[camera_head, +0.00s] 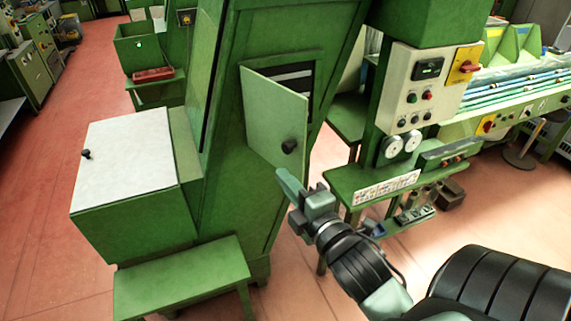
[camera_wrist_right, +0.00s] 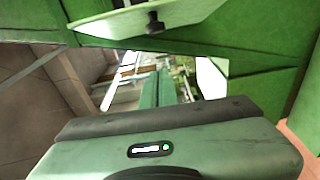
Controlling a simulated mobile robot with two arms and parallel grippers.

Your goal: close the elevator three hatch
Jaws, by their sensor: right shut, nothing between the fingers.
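The hatch door (camera_head: 277,115) is a pale green panel on the side of the tall green elevator housing (camera_head: 228,165). It stands swung open, and part of the dark opening (camera_head: 294,77) shows behind it. A black knob (camera_head: 289,146) sits near the door's lower right corner. My right gripper (camera_head: 281,176) is shut and empty, just below the door and its knob; I cannot tell whether it touches the door. In the right wrist view, the door (camera_wrist_right: 140,20) and its black knob (camera_wrist_right: 155,22) show at the top. My left gripper is not in view.
A green bin with a white lid (camera_head: 125,155) and a low green bench (camera_head: 180,278) stand left of the housing. A control panel (camera_head: 425,87) and a green worktable (camera_head: 375,190) stand to the right. Red floor (camera_head: 60,230) is clear at the left.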

